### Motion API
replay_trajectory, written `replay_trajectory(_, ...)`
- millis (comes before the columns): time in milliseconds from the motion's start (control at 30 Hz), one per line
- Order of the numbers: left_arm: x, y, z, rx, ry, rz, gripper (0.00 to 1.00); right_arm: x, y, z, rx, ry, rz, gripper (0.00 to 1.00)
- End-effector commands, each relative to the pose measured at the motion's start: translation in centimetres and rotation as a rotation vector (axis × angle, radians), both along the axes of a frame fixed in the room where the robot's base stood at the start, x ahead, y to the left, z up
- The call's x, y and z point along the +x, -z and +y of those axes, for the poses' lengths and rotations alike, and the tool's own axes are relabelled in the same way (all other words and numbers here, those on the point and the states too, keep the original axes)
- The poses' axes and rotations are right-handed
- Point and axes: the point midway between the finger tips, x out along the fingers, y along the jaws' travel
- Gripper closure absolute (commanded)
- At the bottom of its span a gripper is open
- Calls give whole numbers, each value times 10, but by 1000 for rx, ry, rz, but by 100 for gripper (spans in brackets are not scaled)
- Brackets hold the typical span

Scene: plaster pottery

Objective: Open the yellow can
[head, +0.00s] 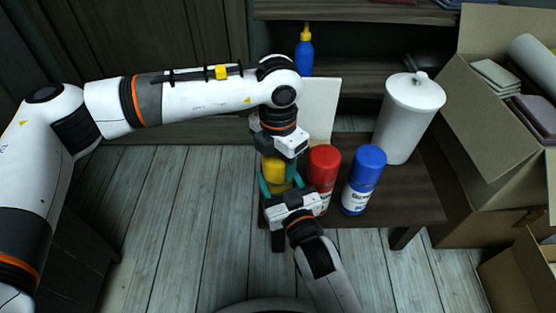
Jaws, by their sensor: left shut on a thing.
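The yellow can (273,172) stands upright at the left end of the low dark table (400,190), largely hidden by both of my grippers. My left gripper (277,158) comes down from above and is shut on the top part of the yellow can. Its fingertips are mostly hidden, so I cannot tell how much of the cap they cover. My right gripper (281,186) comes from the front, low down, with teal fingers on either side of the can's body. I cannot tell whether these fingers touch the can.
A red can (322,165) stands close to the right of the grippers, then a blue can (363,180) and a white lidded canister (408,118). A blue bottle (304,55) with a yellow tip and a pale board (322,105) are behind. Cardboard boxes (480,130) fill the right side.

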Motion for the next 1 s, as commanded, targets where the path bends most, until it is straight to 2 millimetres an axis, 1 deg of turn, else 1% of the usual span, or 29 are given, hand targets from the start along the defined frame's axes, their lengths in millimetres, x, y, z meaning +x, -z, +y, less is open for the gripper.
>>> replay_trajectory(500, 0, -18, 0, -1, 0, -1, 74, 0, 0, 0, -1, 0, 1, 84)
replay_trajectory(867, 0, -20, 0, 0, 0, 0, 74, 0, 0, 0, -1, 0, 1, 84)
replay_trajectory(1000, 0, -28, 0, 0, 0, -1, 74, 0, 0, 0, -1, 0, 1, 84)
